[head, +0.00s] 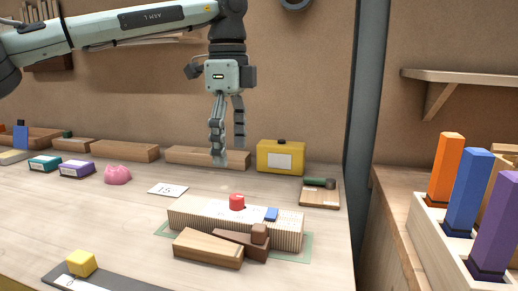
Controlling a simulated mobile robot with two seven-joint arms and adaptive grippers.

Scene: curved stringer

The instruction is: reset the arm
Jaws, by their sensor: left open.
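My left arm comes in from the upper left in the head view. Its gripper (229,155) points down over the back of the table, in front of a long wooden block (185,154). The fingers are apart with nothing between them. A ribbed pale block (190,214) stands on a green mat in front of the gripper, with a red piece (237,202) and a blue piece (271,214) on it. A wooden block (208,248) and a dark brown block (240,243) lie against its front. My right gripper is not in view.
A yellow box (281,157) stands right of the gripper. A pink lump (117,175), small boxes and a white card (168,190) lie to the left. A yellow cube (81,262) is at the front left. Coloured bars stand in a rack (442,236) at right.

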